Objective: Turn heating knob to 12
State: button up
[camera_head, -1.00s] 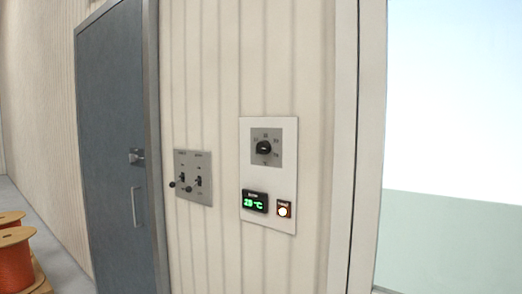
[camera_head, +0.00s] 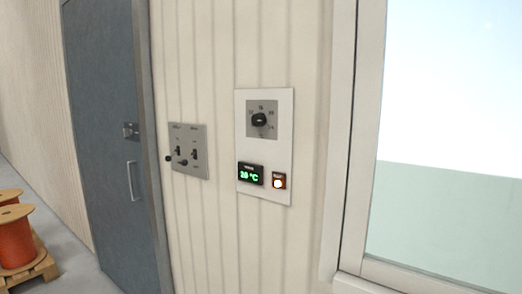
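The heating knob (camera_head: 260,120) is a black knob on a grey square dial plate with small markings around it, too small to read surely. The plate sits in the upper part of a white wall panel (camera_head: 264,151). Below the knob, a black display (camera_head: 250,174) shows green digits that look like 20 °C. To its right is a lit button (camera_head: 278,181) with a small label. My gripper is not in view, and nothing touches the knob.
A grey switch plate (camera_head: 188,151) with toggles is left of the panel. Further left is a grey-blue door (camera_head: 105,140) with a handle. A window frame (camera_head: 345,140) stands to the right. Orange cable reels (camera_head: 14,240) sit on a pallet (camera_head: 38,268) at lower left.

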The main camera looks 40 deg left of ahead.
aim_at(259, 119)
jog(key=i+j, duration=0.1)
jog(key=j, duration=0.4)
jog(key=i+j, duration=0.1)
jog(key=j, duration=0.85)
jog(key=i, duration=0.05)
